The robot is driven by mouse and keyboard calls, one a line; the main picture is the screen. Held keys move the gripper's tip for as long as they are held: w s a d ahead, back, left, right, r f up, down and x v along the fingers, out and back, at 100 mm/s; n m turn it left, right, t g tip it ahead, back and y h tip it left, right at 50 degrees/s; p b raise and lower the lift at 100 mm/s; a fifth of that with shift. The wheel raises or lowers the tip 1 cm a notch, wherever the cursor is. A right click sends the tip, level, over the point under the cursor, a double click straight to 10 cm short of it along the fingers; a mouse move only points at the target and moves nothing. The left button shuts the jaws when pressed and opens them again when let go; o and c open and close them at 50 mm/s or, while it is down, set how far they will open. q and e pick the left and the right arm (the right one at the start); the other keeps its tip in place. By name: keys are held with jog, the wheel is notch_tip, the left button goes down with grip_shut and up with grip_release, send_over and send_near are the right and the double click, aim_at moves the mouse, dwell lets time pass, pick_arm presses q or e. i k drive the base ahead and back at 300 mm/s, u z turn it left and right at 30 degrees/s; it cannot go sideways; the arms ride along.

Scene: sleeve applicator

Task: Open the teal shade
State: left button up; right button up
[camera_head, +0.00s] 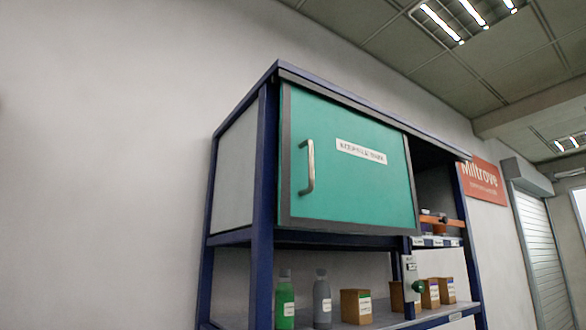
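The teal shade (352,190) is a flat panel in a grey frame, in the upper left bay of a blue-framed shelf unit. It covers that bay, so what is behind it is hidden. A metal bar handle (309,167) stands upright near its left edge. A white label (361,151) sits on its upper middle. Neither of my grippers shows in the head view.
The shelf below the shade holds a green bottle (285,300), a grey bottle (322,300) and several small brown boxes (356,306). The right bay is open, with an orange item (440,220) inside.

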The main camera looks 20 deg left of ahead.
aim_at(342, 167)
jog(key=u, duration=1.7)
jog(key=i, duration=0.8)
jog(key=z, duration=2.05)
